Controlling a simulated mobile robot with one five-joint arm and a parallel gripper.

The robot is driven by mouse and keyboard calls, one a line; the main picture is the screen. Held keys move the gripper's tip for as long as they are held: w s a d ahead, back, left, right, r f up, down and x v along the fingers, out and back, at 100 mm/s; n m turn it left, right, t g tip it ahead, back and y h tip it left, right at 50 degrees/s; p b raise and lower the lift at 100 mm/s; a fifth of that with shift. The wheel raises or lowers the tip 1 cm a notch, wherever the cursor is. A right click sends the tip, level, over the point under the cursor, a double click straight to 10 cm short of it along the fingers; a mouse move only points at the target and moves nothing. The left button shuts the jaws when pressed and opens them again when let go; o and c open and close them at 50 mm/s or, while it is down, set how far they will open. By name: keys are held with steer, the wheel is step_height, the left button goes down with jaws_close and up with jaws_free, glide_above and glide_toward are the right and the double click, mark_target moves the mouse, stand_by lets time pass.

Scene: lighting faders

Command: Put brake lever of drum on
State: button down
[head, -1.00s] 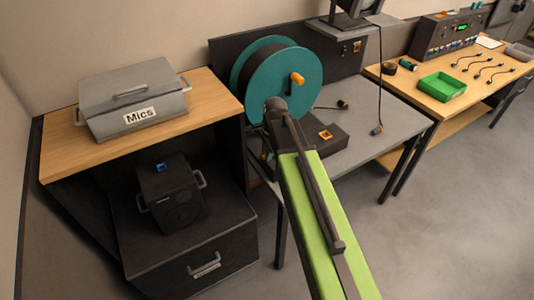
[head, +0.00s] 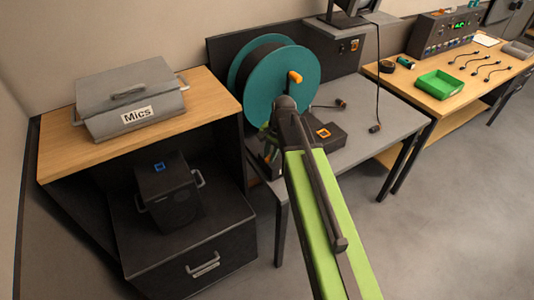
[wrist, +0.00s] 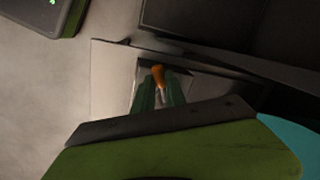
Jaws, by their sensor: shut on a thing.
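The teal cable drum (head: 262,85) with an orange crank handle (head: 294,77) stands on the grey bench. My gripper (head: 269,148) is low at the drum's front, mostly hidden behind my arm in the head view. In the wrist view my gripper (wrist: 159,92) has its two green fingers shut on the brake lever (wrist: 158,74), a small lever with an orange tip and a grey shaft. The lever itself is hidden in the head view, so its tilt is hard to tell.
A dark base with an orange-framed square (head: 323,133) sits right of my arm on the grey bench (head: 375,122). A cable hangs to its right. The grey Mics case (head: 130,95) is on the wooden shelf at left. Open floor lies at right.

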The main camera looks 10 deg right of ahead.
steer(key=n, duration=0.1)
steer(key=d+n, duration=0.1)
steer(key=n, duration=0.1)
steer(key=shift+s+d, duration=0.1)
steer(key=shift+s, duration=0.25)
steer(key=n, duration=0.1)
steer(key=d+n+g, duration=0.1)
steer(key=n, duration=0.1)
steer(key=shift+s+d+y, duration=0.15)
steer(key=shift+d+y, duration=0.1)
steer(key=shift+y, duration=0.05)
steer(key=n, duration=0.2)
steer(key=d+n, duration=0.1)
steer(key=shift+d+n+g, duration=0.2)
steer(key=shift+n+g, duration=0.2)
steer(key=shift+d+n, duration=0.25)
steer(key=shift+n, duration=0.45)
steer(key=shift+d+n, duration=0.25)
steer(key=shift+n, duration=0.45)
steer(key=shift+g, duration=0.3)
steer(key=c, duration=1.4)
jaws_free()
steer(key=shift+o, duration=0.2)
